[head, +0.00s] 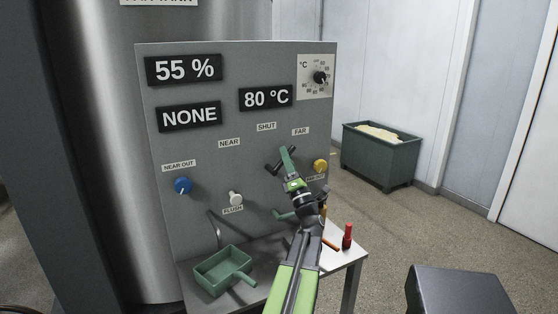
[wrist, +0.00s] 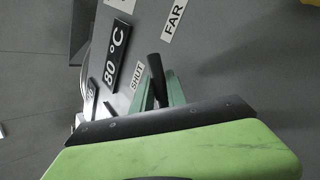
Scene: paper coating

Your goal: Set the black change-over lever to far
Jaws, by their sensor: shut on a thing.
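The black change-over lever (wrist: 156,80) shows in the wrist view between the two green fingers of my gripper (wrist: 160,92), which are shut on it. In the head view my gripper (head: 287,158) is at the grey panel (head: 215,125), below the SHUT label (head: 266,127) and the FAR label (head: 300,132). The NEAR label (head: 229,143) is further left. The lever is partly hidden by the fingers; it seems to lean up and right, roughly between SHUT and FAR. The panel display reads NONE (head: 189,116).
A blue knob (head: 183,186), a white flush button (head: 235,198) and a yellow knob (head: 320,166) are on the panel. A small table (head: 345,257) below carries a green scoop-like tray (head: 222,271) and a red marker-like object (head: 347,236). A green bin (head: 381,157) stands behind right.

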